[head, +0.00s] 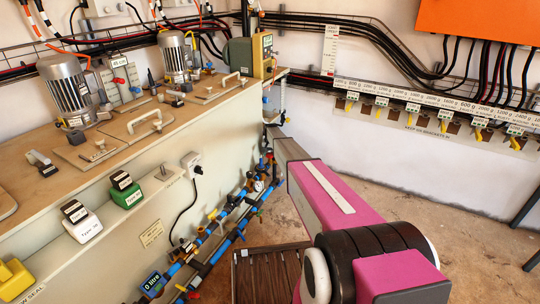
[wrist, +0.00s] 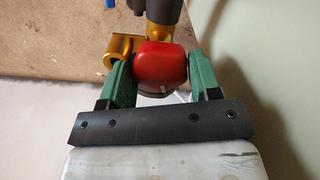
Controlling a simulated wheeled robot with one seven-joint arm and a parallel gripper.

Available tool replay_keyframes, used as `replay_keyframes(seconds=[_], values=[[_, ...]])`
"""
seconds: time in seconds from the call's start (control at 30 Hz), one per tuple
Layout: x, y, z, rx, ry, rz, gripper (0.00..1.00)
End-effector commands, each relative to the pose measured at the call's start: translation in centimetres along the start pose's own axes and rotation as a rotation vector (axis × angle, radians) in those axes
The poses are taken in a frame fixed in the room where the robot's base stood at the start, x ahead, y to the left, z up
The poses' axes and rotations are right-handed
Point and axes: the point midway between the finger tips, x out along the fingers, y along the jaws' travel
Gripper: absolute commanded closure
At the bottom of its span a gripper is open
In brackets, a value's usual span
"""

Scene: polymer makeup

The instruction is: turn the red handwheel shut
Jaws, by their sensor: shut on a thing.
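The red handwheel (wrist: 162,60) shows in the wrist view as a rounded red knob. It sits beside a gold-coloured fitting (wrist: 121,46). My gripper (wrist: 161,76) has its green fingers on the left and right sides of the handwheel, shut on it. The underside of the handwheel is partly hidden by my gripper. In the head view my pink arm reaches towards the wall corner; my gripper and the held handwheel cannot be made out there.
A long cabinet with a wooden top (head: 135,125) carries motors and handles on the left. Blue pipes (head: 232,207) with valves and a gauge (head: 258,186) run along its foot. A dark slatted crate (head: 270,275) stands on the floor. An orange box (head: 480,20) hangs on the wall.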

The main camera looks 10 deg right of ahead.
Motion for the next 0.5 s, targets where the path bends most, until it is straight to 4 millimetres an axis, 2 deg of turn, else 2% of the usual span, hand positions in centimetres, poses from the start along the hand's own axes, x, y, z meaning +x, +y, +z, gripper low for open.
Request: replay_keyframes(seconds=[0.2,0.5], values=[[-0.06,-0.01,-0.02,0.161,0.001,0.000,0.67],[-0.06,-0.01,-0.02,0.297,0.001,0.000,0.67]])
